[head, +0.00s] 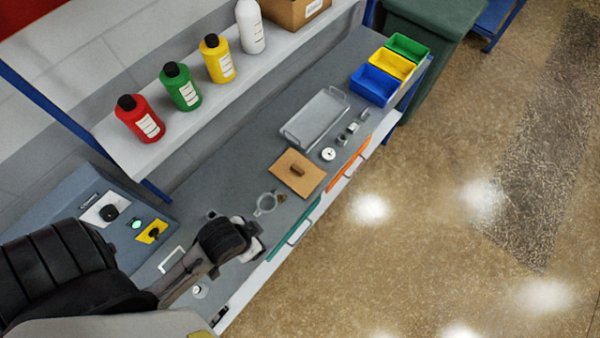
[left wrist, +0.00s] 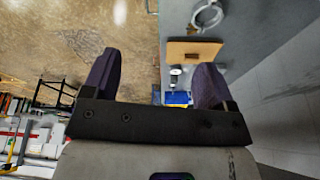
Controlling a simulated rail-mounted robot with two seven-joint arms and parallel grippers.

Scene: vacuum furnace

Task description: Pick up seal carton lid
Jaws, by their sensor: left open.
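The seal carton lid appears to be the flat brown square piece (head: 287,181) with a small dark brown grip on top, lying on the grey bench. It also shows in the left wrist view (left wrist: 184,52), ahead of my fingers and toward the right one. My left gripper (head: 255,240) is over the near part of the bench, short of the brown piece and apart from it. In the left wrist view its two fingers (left wrist: 155,75) are spread wide with nothing between them. My right gripper is in neither view.
A ring-shaped clamp (head: 265,204) lies between my left gripper and the brown piece. Coloured bins (head: 375,85) stand at the far end. A shelf with bottles (head: 139,118) runs along the back.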

